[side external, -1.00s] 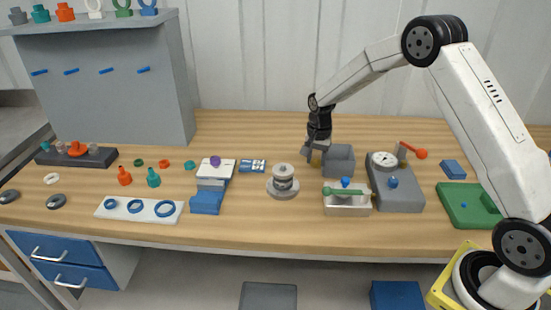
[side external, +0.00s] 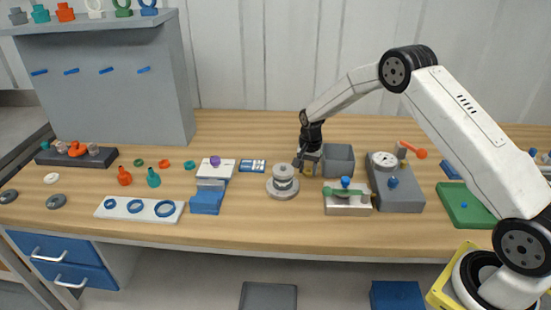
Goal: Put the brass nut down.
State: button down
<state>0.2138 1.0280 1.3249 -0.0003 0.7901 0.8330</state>
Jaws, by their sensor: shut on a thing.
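My gripper (side external: 308,168) points down just left of the grey open box (side external: 339,160) and behind the round grey stand with stacked discs (side external: 283,184). It is shut on the brass nut (side external: 308,171), which shows only as a small yellowish patch at the fingertips. The fingers cover most of the nut. The nut is low over the wooden table; I cannot tell whether it touches the wood.
A metal block with a green handle (side external: 345,192) stands in front of the box. A grey gauge unit (side external: 396,187) is on the right, with a green tray (side external: 466,207) beyond it. A blue-and-white box (side external: 252,166) lies to the left. Bare table lies behind my gripper.

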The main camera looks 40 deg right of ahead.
jog(key=shift+f, duration=0.55)
jog(key=shift+f, duration=0.2)
jog(key=shift+c, duration=1.4)
grip_release()
jog(key=shift+r, duration=0.1)
notch_tip(320, 180, up, 12)
jog(key=shift+r, duration=0.1)
